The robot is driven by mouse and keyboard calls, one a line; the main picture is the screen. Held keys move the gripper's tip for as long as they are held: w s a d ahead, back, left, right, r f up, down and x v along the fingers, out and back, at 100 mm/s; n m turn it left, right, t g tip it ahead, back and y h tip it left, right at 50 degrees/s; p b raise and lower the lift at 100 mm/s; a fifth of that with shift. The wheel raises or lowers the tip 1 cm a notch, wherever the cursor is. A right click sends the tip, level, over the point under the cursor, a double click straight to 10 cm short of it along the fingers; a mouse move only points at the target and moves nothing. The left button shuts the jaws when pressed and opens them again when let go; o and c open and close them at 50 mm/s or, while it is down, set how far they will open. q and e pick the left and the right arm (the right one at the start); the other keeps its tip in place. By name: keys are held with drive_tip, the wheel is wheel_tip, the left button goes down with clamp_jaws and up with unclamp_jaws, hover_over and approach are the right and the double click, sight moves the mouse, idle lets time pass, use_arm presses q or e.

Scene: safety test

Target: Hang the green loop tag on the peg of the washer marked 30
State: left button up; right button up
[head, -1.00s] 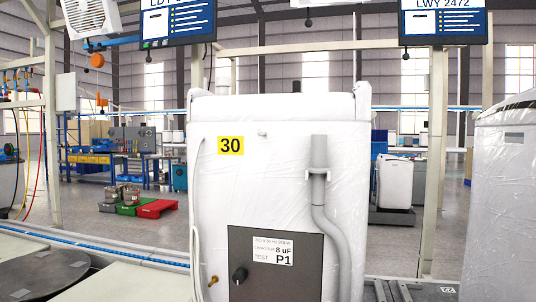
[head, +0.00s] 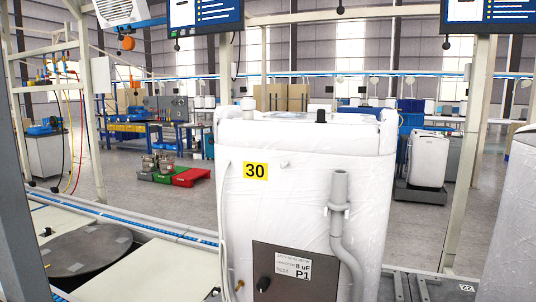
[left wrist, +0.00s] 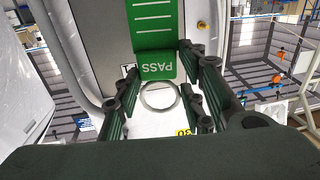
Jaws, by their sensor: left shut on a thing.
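The washer marked 30 (head: 310,215), wrapped in white film, stands in the middle of the head view. Its yellow 30 label (head: 256,171) is at the upper left, with a small pale peg (head: 285,164) just right of it. In the left wrist view, the green loop tag (left wrist: 153,30) reads PASS upside down and has a pale ring (left wrist: 160,96) at its end. My left gripper (left wrist: 158,78) is shut on the tag, with the ring showing between its fingers. Part of the yellow label (left wrist: 183,132) shows beyond them. Neither gripper shows in the head view.
A round dark plate (head: 82,251) lies at the left. Another wrapped unit (head: 512,225) stands at the right edge. A display (head: 205,14) hangs above.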

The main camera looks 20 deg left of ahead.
use_arm(q)
wheel_tip(320, 180, up, 28)
drive_tip(key=w+d+n+y+p, duration=0.1)
drive_tip(key=w+n+y+p, duration=0.15)
drive_tip(key=p, duration=1.65)
drive_tip(key=shift+m, duration=0.35)
drive_tip(key=shift+w+d+f+b, duration=0.1)
drive_tip(key=shift+w+f+b, duration=0.25)
drive_tip(key=shift+w, duration=1.25)
drive_tip(key=shift+w+d+f+b, duration=0.1)
drive_tip(key=shift+w+f+b, duration=0.25)
drive_tip(key=shift+w, duration=1.25)
drive_tip(key=shift+w+d+f+b, duration=0.1)
drive_tip(key=shift+w+f+b, duration=0.2)
drive_tip(key=shift+w, duration=1.3)
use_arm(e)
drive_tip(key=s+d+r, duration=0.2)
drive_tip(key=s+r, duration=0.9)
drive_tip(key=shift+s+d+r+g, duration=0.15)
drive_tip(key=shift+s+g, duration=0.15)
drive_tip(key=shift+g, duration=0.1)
use_arm(q)
drive_tip(key=o, duration=1)
drive_tip(key=shift+o, duration=0.2)
